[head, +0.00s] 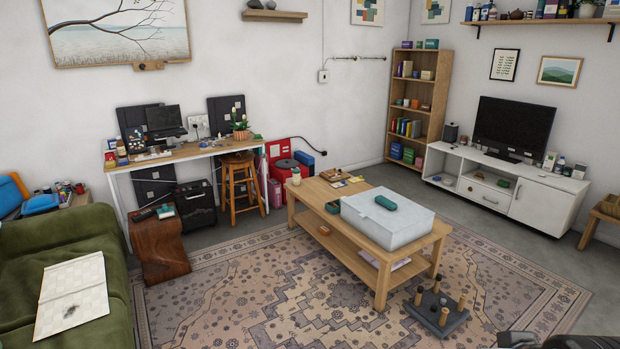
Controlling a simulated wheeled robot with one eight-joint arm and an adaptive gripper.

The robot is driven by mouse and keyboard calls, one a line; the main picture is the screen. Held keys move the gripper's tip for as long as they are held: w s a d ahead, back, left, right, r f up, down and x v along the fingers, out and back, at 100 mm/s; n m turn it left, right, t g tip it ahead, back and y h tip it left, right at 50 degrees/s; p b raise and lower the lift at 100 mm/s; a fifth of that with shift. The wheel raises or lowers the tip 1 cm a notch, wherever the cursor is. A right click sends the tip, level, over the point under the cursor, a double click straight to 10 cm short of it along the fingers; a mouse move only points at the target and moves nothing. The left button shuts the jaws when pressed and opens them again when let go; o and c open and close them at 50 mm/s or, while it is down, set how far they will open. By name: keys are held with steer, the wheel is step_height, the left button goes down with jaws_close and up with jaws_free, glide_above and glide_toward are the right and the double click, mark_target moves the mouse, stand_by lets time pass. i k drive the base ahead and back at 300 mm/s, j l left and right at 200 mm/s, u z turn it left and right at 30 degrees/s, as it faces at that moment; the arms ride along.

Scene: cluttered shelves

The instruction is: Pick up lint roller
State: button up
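I cannot pick out a lint roller with certainty in the head view; things are small at this distance. A small pale upright cylinder (296,177) stands at the far left end of the wooden coffee table (416,244), too small to identify. A teal rounded object (386,203) lies on the large pale grey box on that table. My gripper's fingers are not in view; only a dark shape, possibly part of my arm, shows at the bottom right edge.
The grey box (385,222) covers much of the coffee table. A dark pegged base (436,312) sits on the rug (270,290). A green sofa (60,245) is at left, a cluttered desk (185,152) behind, a white TV cabinet (535,203) at right. The rug's middle is clear.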

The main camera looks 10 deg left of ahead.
mark_target(165, 211)
steer(key=i+j+u, duration=0.2)
steer(key=i, duration=0.3)
steer(key=i+l+u, duration=0.2)
steer(key=i, duration=0.25)
steer(key=i+u, duration=0.2)
steer(key=i, duration=0.3)
steer(key=i+l+u, duration=0.2)
steer(key=i, duration=0.25)
steer(key=i+l+u, duration=0.2)
steer(key=i, duration=0.3)
steer(key=i+j+u, duration=0.3)
steer(key=i, duration=0.75)
steer(key=i+u, duration=0.35)
steer(key=i, duration=0.7)
steer(key=i+j+z, duration=0.2)
steer(key=i+j, duration=0.3)
steer(key=i, duration=0.1)
